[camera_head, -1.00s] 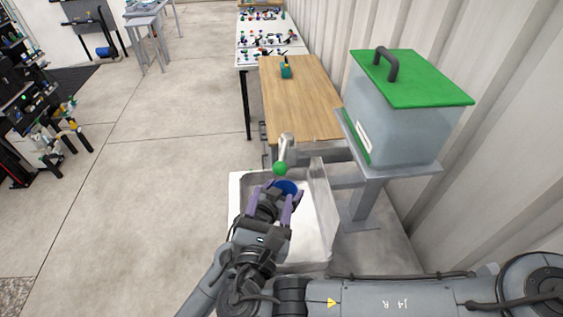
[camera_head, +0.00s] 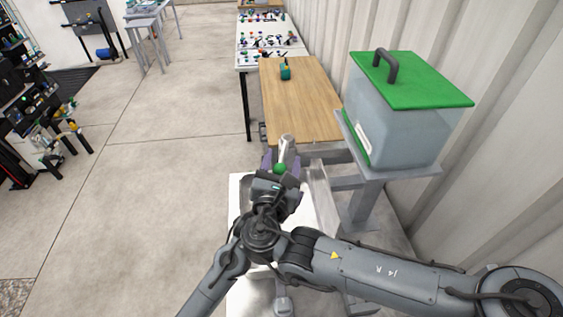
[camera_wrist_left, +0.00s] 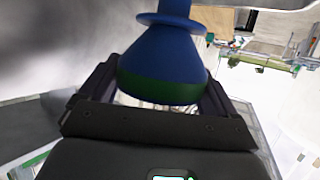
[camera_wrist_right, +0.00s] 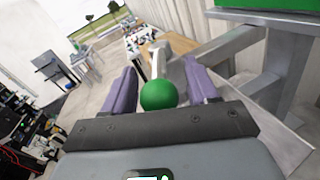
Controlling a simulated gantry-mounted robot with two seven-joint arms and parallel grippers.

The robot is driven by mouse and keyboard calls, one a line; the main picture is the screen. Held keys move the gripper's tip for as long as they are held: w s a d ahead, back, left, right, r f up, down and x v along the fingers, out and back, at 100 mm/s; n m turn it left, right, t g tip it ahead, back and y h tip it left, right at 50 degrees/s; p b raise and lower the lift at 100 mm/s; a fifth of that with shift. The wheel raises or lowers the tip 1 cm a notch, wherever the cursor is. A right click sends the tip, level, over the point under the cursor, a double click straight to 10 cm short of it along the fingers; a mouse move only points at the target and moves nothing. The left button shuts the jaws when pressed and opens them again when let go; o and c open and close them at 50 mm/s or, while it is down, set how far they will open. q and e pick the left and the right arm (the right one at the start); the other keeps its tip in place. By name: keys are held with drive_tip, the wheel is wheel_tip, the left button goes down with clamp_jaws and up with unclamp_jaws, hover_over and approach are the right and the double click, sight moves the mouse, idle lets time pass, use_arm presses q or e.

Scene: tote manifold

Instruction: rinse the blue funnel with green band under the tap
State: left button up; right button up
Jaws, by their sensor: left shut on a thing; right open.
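The blue funnel with a green band (camera_wrist_left: 160,70) fills the upper middle of the left wrist view. My left gripper (camera_wrist_left: 160,95) is shut on it, with dark fingers on both sides of the wide banded end. In the head view the funnel is hidden behind my right arm. The tap (camera_head: 287,146) is grey with a green ball (camera_head: 280,168), over the basin. My right gripper (camera_head: 280,160) has purple fingers, open either side of the green ball. In the right wrist view the green ball (camera_wrist_right: 158,95) sits between the fingers; contact cannot be told. No water is clearly visible.
The white basin (camera_head: 236,200) lies under my right arm. A wooden table (camera_head: 300,105) behind it carries a small teal object (camera_head: 285,70). A tank with a green lid (camera_head: 410,80) stands on the right. Open floor lies to the left.

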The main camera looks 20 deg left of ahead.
drive_tip(key=shift+c, duration=0.4)
clamp_jaws()
drive_tip(key=shift+w+d+n+g+y, duration=0.15)
drive_tip(key=shift+d+n+g+y, duration=0.2)
drive_tip(key=shift+n+y, duration=0.4)
drive_tip(key=shift+w+d+n+g+y, duration=0.2)
drive_tip(key=shift+d+n+y, duration=0.25)
drive_tip(key=shift+y, duration=0.6)
drive_tip(key=shift+w+d+n+g+y, duration=0.1)
drive_tip(key=shift+d+n+g+y, duration=0.4)
drive_tip(key=shift+y, duration=0.4)
drive_tip(key=shift+a, duration=0.1)
drive_tip(key=shift+o, duration=0.4)
unclamp_jaws()
